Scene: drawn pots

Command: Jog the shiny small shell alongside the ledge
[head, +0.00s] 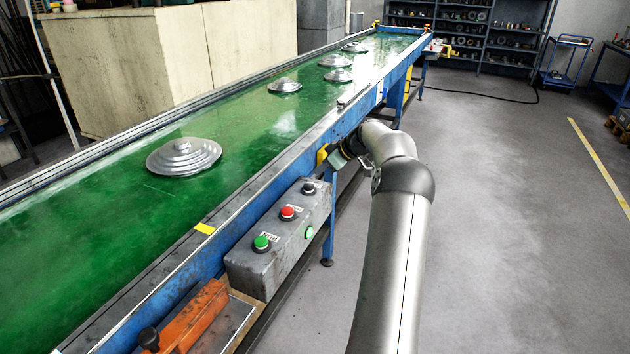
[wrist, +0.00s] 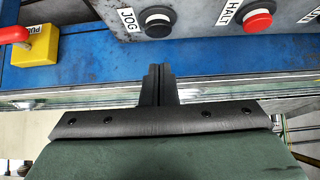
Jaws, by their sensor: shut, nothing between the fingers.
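Several grey metal stepped shells sit on the green conveyor belt (head: 110,225) in the head view. A large shell (head: 184,157) is nearest; smaller ones (head: 285,86), (head: 338,76), (head: 333,61) and (head: 355,47) lie farther along. I cannot tell which small one is shiniest. The grey control box (head: 278,240) carries black, red and green buttons. In the wrist view, the black JOG button (wrist: 157,20) is just beyond my gripper (wrist: 158,72), apart from it. My gripper's fingers are together and empty.
The red HALT button (wrist: 258,20) is right of JOG. A yellow box with a red knob (wrist: 38,44) is at the left. A yellow mark (head: 205,228) is on the near rail. An orange-handled tool (head: 190,315) lies below the control box.

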